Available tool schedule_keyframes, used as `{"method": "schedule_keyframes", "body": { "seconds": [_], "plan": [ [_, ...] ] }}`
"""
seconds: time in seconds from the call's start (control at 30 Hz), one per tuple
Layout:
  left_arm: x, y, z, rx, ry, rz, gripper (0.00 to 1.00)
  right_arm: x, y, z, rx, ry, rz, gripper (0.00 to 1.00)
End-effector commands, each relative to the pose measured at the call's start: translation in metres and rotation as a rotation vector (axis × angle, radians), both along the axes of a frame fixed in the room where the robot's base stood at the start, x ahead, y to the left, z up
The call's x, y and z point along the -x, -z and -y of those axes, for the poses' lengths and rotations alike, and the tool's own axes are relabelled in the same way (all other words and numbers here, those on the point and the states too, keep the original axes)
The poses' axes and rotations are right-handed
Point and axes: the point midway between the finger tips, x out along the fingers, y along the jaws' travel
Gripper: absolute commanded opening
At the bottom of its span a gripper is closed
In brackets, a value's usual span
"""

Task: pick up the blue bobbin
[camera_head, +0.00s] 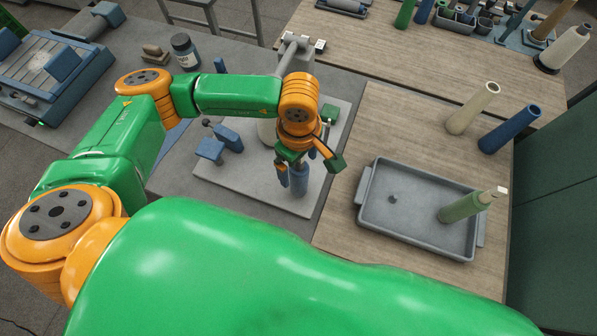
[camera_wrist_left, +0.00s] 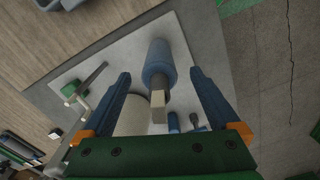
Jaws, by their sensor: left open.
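A blue cylinder (camera_head: 300,183), which looks like the blue bobbin, is at my left gripper on the grey machine plate. In the left wrist view, the blue bobbin (camera_wrist_left: 158,62) has a grey square-ended tip and lies between the two spread blue fingers. My left gripper (camera_head: 291,178) is open, pointing down, with nothing visibly clamped; in the head view its fingers partly cover the bobbin. Another blue tube (camera_head: 511,128) leans on the wooden table at the right. My right gripper is not in view.
A grey tray (camera_head: 410,208) holding a green bobbin (camera_head: 465,207) sits on the wooden table (camera_head: 385,115). On the machine plate (camera_head: 235,185) are blue blocks (camera_head: 228,138) and a pale cylinder (camera_wrist_left: 132,115) close to the fingers.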

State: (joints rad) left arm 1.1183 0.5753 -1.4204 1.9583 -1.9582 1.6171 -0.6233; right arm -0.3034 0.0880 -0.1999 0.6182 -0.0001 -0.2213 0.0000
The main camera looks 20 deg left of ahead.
Motion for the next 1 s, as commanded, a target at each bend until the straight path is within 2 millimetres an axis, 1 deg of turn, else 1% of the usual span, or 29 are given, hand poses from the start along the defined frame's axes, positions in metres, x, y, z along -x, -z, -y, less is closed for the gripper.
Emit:
{"method": "schedule_keyframes", "body": {
  "seconds": [0.1, 0.17, 0.2, 0.27, 0.3, 0.37, 0.4, 0.63, 0.73, 0.93, 1.0],
  "plan": [
    [0.0, 0.0, 0.0, 0.0, 0.0, 0.001, 0.95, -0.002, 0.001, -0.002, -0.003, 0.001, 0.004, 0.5],
    [0.0, 0.0, 0.0, 0.0, 0.0, 0.001, 0.79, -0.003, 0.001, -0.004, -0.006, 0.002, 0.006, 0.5],
    [0.0, 0.0, 0.0, 0.0, 0.0, 0.001, 0.68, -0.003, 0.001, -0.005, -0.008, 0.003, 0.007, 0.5],
    [0.0, 0.0, 0.0, 0.0, 0.0, 0.001, 0.52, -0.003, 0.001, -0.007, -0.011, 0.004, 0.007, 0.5],
    [0.0, 0.0, 0.0, 0.0, 0.0, 0.001, 0.41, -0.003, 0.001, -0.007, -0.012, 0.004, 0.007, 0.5],
    [0.0, 0.0, 0.0, 0.001, 0.0, 0.001, 0.25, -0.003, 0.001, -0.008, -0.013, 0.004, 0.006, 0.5],
    [0.0, 0.0, 0.0, 0.001, 0.0, 0.001, 0.15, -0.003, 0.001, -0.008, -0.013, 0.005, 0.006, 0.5],
    [0.0, -0.001, 0.0, 0.001, 0.0, 0.001, 0.15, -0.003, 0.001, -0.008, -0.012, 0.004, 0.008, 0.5],
    [-0.001, -0.005, 0.001, 0.003, 0.0, 0.003, 0.15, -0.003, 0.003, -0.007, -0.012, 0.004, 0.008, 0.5],
    [-0.001, -0.029, 0.001, 0.003, 0.002, 0.004, 0.15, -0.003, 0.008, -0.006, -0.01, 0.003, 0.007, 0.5],
    [0.005, -0.037, 0.0, 0.005, 0.003, 0.003, 0.15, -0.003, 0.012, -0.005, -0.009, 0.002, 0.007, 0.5]
  ]
}}
